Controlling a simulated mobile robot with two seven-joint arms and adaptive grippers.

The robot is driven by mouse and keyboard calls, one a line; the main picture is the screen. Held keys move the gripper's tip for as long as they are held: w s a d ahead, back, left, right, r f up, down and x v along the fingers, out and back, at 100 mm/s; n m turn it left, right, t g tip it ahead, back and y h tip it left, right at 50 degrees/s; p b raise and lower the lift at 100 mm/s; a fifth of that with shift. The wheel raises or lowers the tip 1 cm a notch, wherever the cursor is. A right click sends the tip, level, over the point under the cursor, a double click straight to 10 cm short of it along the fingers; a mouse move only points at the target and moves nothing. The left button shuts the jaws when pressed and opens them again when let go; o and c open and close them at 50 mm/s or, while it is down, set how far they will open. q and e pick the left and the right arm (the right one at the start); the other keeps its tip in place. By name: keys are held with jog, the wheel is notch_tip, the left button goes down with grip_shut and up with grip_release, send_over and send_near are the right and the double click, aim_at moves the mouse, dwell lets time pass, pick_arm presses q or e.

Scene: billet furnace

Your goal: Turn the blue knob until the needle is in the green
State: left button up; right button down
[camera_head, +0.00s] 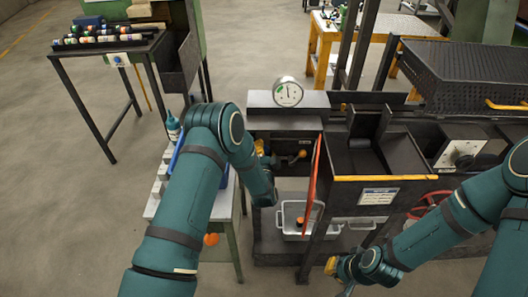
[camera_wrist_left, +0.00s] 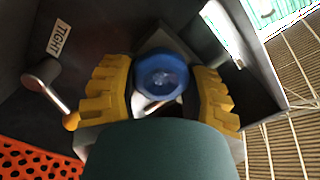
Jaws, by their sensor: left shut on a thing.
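The blue knob (camera_wrist_left: 160,76) sits between the two yellow fingers of my left gripper (camera_wrist_left: 160,92) in the left wrist view. The gripper is shut on it. In the head view my left gripper (camera_head: 262,155) is at the front of the dark machine, and the arm hides the knob. The round white gauge (camera_head: 288,92) stands on top of the machine. Its green patch is on the left of the dial. The needle looks close to upright, right of the green, but is small. My right gripper (camera_head: 338,271) is low at the front, and its fingers are unclear.
A lever with an orange ball (camera_head: 301,154) is just right of my left gripper; the lever also shows in the left wrist view (camera_wrist_left: 48,88). An orange-red panel (camera_head: 314,183) stands farther right. A grey metal bin (camera_head: 289,213) is below. Open floor lies left.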

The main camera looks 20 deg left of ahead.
pick_arm(q)
jog(key=shift+m, duration=0.3)
jog(key=o, duration=0.9)
jog(key=v, duration=1.2)
